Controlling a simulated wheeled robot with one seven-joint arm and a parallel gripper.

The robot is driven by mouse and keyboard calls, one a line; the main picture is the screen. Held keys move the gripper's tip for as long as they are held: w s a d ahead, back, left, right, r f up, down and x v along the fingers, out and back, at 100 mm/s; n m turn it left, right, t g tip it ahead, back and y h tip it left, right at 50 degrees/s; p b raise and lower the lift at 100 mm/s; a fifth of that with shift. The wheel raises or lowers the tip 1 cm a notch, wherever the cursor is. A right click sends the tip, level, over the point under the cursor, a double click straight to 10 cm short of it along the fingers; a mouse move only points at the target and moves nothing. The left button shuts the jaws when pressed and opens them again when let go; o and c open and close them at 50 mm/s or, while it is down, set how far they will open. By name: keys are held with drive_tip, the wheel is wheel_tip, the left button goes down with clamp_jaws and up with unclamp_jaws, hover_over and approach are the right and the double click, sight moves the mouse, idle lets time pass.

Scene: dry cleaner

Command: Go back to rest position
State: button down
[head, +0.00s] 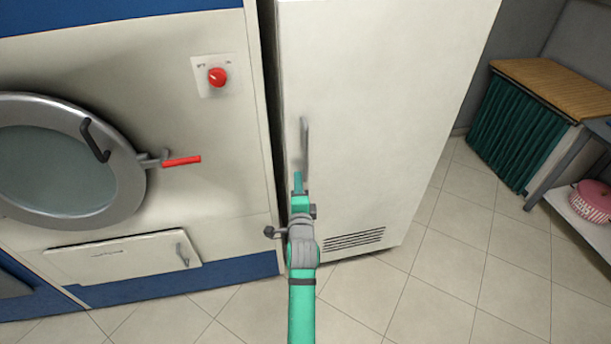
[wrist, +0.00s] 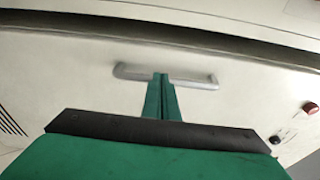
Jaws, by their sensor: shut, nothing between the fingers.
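My gripper (head: 298,182) is at the end of my green arm, in front of the tall white cabinet (head: 380,90). In the wrist view my gripper (wrist: 162,82) has its two green fingers together, with nothing between them. The fingertips overlap the grey bar handle (head: 304,147) of the cabinet in the picture. The handle also shows behind the fingertips in the wrist view (wrist: 200,83). I cannot tell whether the fingers touch it. The cabinet door looks closed.
A large machine at left has a round door (head: 60,160), a red lever (head: 182,161) and a red knob (head: 217,77). The tiled floor (head: 435,290) between is clear.

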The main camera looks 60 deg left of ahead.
drive_tip(key=shift+s, duration=2.35)
drive_tip(key=shift+d, duration=0.1)
drive_tip(key=w+d+f+t+h, duration=0.2)
drive_tip(key=d+f, duration=0.2)
drive_tip(key=d, duration=0.7)
drive_tip(key=w+d+f+t+h, duration=0.1)
drive_tip(key=d+f+t+h, duration=0.25)
drive_tip(key=d, duration=0.75)
drive_tip(key=w+d+f+t+h, duration=0.2)
drive_tip(key=d+f, duration=0.2)
drive_tip(key=d, duration=0.8)
drive_tip(key=s+d+r+n+h, duration=0.1)
drive_tip(key=s+d+h, duration=0.2)
drive_tip(key=d, duration=0.6)
drive_tip(key=s+d+r+n+h, duration=0.1)
drive_tip(key=s+d+n+h, duration=0.1)
drive_tip(key=s+d, duration=0.5)
drive_tip(key=s+d+r+n+h, duration=0.1)
drive_tip(key=s+d+h, duration=0.3)
drive_tip(key=d, duration=0.7)
drive_tip(key=shift+s+d+r+n+t, duration=0.25)
drive_tip(key=shift+s+r+n+t, duration=0.15)
drive_tip(key=shift+s, duration=0.35)
drive_tip(key=shift+a, duration=0.1)
